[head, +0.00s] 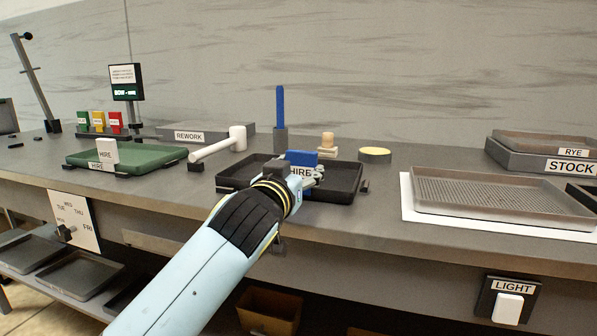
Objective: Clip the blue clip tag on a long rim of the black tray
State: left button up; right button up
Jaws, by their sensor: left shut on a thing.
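The blue clip tag (301,158) is in the head view, upright above the front part of the black tray (345,192). A white label reading HIRE shows just below the blue; I cannot tell which part carries it. My left gripper (304,179) comes in from the front left and is shut on the blue clip tag. The gripper hides the tag's lower end and part of the tray's front long rim. I cannot tell whether the tag touches that rim. My right gripper is not in view.
A green tray (150,158) with a white tag stands left, beside a white-handled tool (220,145). Behind the black tray are a blue-handled thing (280,108) and a yellow round pad (375,154). A ribbed grey tray (500,192) lies right on a white mat (420,215).

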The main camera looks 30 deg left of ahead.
pick_arm(q)
jog(key=shift+f, duration=0.4)
jog(key=o, duration=1)
jog(key=shift+r, duration=0.1)
jog(key=v, duration=1.2)
